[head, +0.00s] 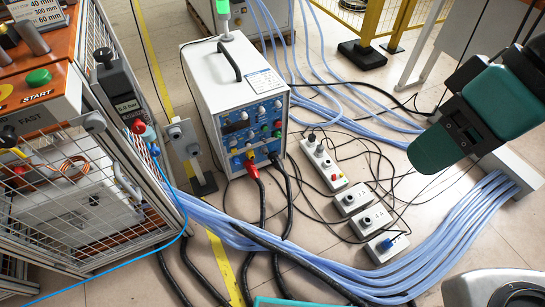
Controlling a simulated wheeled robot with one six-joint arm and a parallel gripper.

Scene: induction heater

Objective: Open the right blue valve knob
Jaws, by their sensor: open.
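A small blue part (150,134), which looks like a valve knob, sits beside a red knob (138,126) below a dark pressure unit (120,92) reading 5.0 bar. These are on the right side of the caged workstation at the left.
A white heater unit (232,100) stands on the floor right of the workstation (90,190). Blue hoses (330,270) and black cables cross the floor. Several socket boxes (370,220) lie at centre right. A grey post (186,145) stands near the valve.

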